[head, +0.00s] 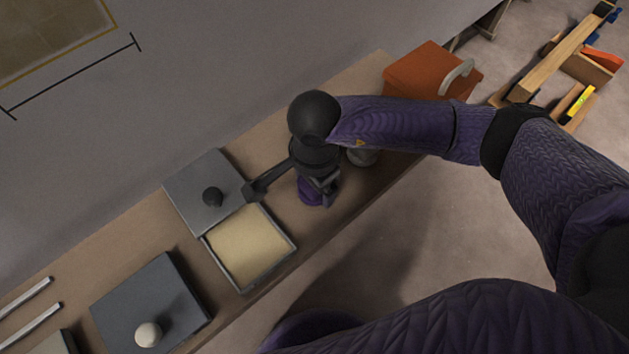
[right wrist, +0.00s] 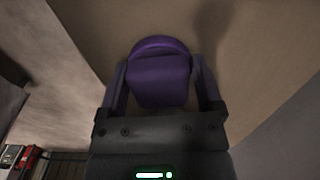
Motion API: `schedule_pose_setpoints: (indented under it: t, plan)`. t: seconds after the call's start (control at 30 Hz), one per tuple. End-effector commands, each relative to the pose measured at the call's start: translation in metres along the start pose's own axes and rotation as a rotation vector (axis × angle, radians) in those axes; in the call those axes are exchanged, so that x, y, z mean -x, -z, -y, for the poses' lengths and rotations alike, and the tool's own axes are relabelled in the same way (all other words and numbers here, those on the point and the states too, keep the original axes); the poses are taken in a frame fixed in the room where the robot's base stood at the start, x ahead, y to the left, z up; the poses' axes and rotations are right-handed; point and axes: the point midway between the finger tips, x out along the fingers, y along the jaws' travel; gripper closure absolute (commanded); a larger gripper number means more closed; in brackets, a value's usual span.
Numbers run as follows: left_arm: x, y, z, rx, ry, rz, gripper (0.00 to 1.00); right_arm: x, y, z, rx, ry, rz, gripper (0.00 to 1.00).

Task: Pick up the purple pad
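The purple pad (head: 309,192) is on the wooden bench, partly hidden under my right gripper in the head view. In the right wrist view the pad (right wrist: 160,78) shows a rounded edge and a blocky upper part between the two fingers. My right gripper (head: 328,188) is spread wide with a finger on each side of the pad; it also shows in the right wrist view (right wrist: 160,70). Narrow gaps show beside the pad near the finger bases. Contact at the fingertips is unclear. My left gripper is not in view.
Left of the pad are an open tray (head: 291,252) with a pale filling and a grey lid (head: 190,193) with a dark knob. A dark lid (head: 125,305) with a pale knob lies farther left. An orange box (head: 420,72) with a handle stands at the bench's far end.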

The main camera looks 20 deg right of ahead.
Motion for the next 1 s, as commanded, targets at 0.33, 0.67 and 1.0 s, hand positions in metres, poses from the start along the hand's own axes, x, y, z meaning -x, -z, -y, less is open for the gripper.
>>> schedule_pose_setpoints:
  t: [0.33, 0.67, 1.0]
  plan:
    - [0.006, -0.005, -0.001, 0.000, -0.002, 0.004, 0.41, 0.010, 0.000, 0.001, 0.000, 0.004, -0.001, 0.76]
    - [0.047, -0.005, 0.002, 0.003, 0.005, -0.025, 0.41, 0.093, 0.000, 0.001, 0.001, 0.006, -0.002, 0.76]
    - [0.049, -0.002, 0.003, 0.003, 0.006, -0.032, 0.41, 0.100, 0.000, 0.000, 0.000, 0.000, 0.000, 0.76]
